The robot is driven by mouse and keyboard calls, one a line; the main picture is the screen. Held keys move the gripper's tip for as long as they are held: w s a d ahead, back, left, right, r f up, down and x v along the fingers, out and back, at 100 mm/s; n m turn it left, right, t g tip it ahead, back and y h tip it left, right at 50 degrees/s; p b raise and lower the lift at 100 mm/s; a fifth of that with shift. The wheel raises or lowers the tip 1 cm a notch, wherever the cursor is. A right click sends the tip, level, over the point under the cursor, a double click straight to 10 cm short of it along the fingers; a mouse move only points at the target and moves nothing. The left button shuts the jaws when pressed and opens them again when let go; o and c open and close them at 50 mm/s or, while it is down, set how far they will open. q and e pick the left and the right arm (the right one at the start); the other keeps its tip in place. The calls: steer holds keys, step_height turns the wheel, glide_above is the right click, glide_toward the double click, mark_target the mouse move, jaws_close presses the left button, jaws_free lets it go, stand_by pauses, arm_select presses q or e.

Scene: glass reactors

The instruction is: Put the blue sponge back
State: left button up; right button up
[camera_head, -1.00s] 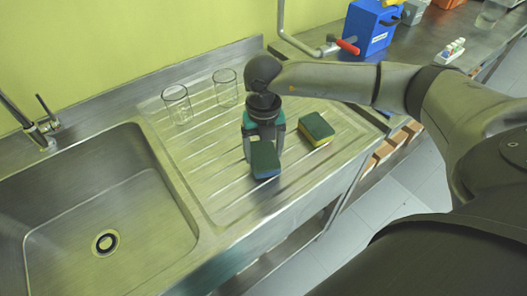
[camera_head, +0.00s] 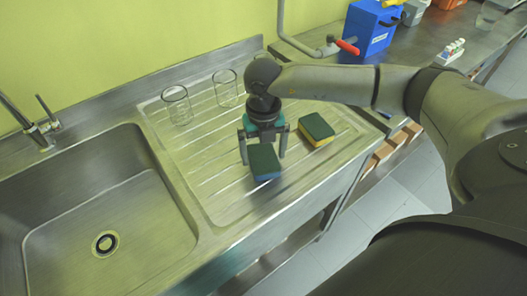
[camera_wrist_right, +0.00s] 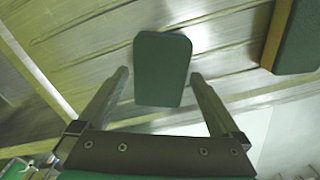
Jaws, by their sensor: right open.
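The blue sponge (camera_head: 264,163), with a dark green top and a blue lower side, lies on the ribbed steel drainboard beside the sink. My right gripper (camera_head: 263,157) is over it, pointing down and open, with one finger on either side. In the right wrist view, the sponge's green top (camera_wrist_right: 162,68) shows between and beyond the two spread fingertips (camera_wrist_right: 159,75), with visible gaps at both sides. My left gripper is not in view.
A yellow sponge (camera_head: 317,130) with a green top lies right of the gripper. Two glass beakers (camera_head: 177,104) (camera_head: 226,88) stand at the back of the drainboard. The sink basin (camera_head: 100,220) is at left. A blue box (camera_head: 370,28) stands on the far bench.

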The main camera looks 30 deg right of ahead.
mark_target(264, 157)
step_height(264, 157, up, 12)
steer(key=shift+p, duration=0.4)
